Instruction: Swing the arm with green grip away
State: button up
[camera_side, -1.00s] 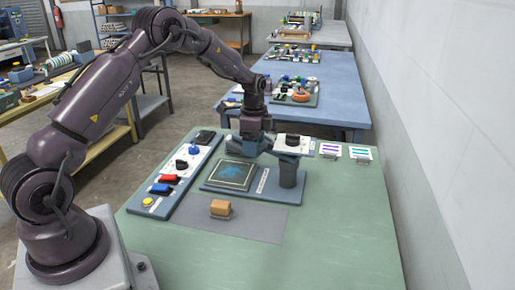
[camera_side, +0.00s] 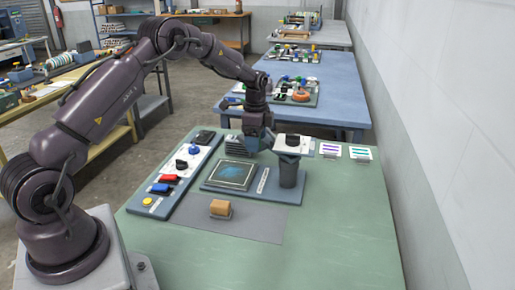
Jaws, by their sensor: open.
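The press stands on the green table, with a blue-grey base (camera_side: 275,197), a flat dark plate (camera_side: 231,175) and a round post (camera_side: 288,175). A pale head with a black knob (camera_side: 292,141) tops the post. My gripper (camera_side: 251,149) is open at the back of the press, left of the post head and behind the flat plate. A dark ribbed block (camera_side: 238,147) shows just left of my gripper. I cannot make out a green grip; my gripper may hide it. Contact between my gripper and the press cannot be told.
A control strip (camera_side: 177,180) with coloured buttons and knobs lies left of the press. An orange-brown block (camera_side: 220,208) sits on a grey mat (camera_side: 255,226) in front. The table's front right is clear.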

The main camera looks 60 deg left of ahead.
aim_at(262, 142)
jog(key=shift+w+a, duration=0.35)
jog(key=shift+w, duration=0.15)
jog(key=shift+w+a, duration=0.3)
jog(key=shift+w, duration=0.3)
jog(key=shift+w+a, duration=0.25)
jog(key=shift+w, duration=0.2)
jog(key=shift+w+a, duration=0.2)
jog(key=shift+w, duration=0.4)
